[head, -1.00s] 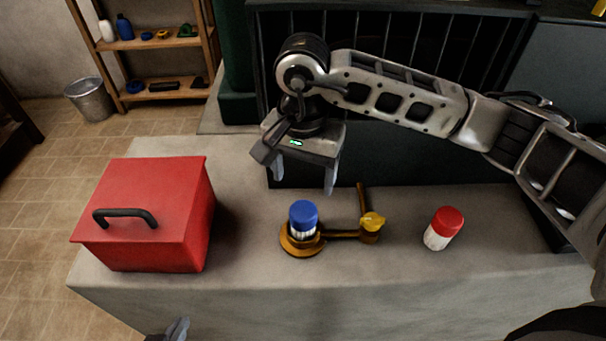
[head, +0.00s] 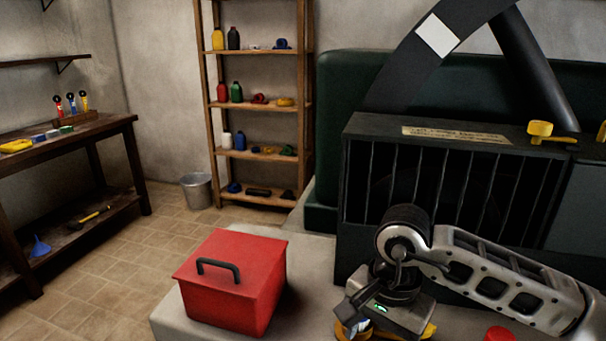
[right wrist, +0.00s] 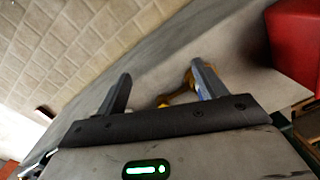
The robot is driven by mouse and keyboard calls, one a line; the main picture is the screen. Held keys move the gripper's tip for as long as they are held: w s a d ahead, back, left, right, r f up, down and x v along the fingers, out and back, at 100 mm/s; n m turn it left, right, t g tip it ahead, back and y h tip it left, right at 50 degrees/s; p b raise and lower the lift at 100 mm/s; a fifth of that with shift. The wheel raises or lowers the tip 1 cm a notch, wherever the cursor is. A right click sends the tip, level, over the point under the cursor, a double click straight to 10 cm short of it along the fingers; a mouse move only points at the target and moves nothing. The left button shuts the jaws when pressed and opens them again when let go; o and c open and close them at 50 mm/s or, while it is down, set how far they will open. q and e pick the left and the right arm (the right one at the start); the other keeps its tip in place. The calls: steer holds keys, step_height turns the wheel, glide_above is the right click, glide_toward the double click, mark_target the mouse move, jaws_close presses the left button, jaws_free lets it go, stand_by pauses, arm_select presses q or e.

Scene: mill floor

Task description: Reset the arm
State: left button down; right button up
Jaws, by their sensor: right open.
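My right arm comes in from the right in the head view, its gripper (head: 385,318) low over the grey counter (head: 185,325). The right wrist view shows the two fingers of this gripper (right wrist: 162,80) wide apart with nothing between them. A brass-yellow fixture (head: 429,331) on the counter is mostly hidden behind the gripper and cut by the bottom edge. Part of it also shows by a finger in the right wrist view (right wrist: 178,95). My left gripper is out of view.
A red box (head: 235,290) with a black handle stands left of the gripper. A red cap (head: 498,334) shows at the bottom edge. A dark barred machine (head: 450,185) stands behind the arm. Shelves (head: 258,154), a bucket (head: 197,190) and a workbench (head: 70,132) are farther left.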

steer(key=s+a+m+g+y, duration=0.4)
steer(key=s+a+y, duration=0.4)
steer(key=a, duration=0.5)
steer(key=a+r+m+t+y, duration=0.2)
steer(key=a+r+m+y, duration=0.3)
steer(key=r+m+y, duration=0.6)
steer(key=w+d+f+m+t+h, duration=0.45)
steer(key=m+t, duration=0.55)
steer(key=m, duration=0.5)
steer(key=w+d+f+m+t+h, duration=0.35)
steer(key=d+m+t, duration=0.4)
steer(key=m, duration=0.75)
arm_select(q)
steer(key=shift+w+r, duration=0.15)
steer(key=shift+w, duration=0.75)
arm_select(e)
steer(key=s+d+f+m+g+h, duration=0.1)
steer(key=s+d+f+m+h, duration=0.1)
steer(key=f+m, duration=0.3)
steer(key=s+d+f+m+g+h, duration=0.2)
steer(key=s+d+f+m+h, duration=0.1)
steer(key=f, duration=0.6)
steer(key=s+d+f+m+g+h, duration=0.2)
steer(key=s+d+f+m+h, duration=0.1)
steer(key=f+m, duration=0.4)
steer(key=s+d+m, duration=0.1)
steer(key=s, duration=0.1)
steer(key=shift+s+d+m, duration=0.15)
steer(key=shift+s+m, duration=0.15)
steer(key=shift+s, duration=0.05)
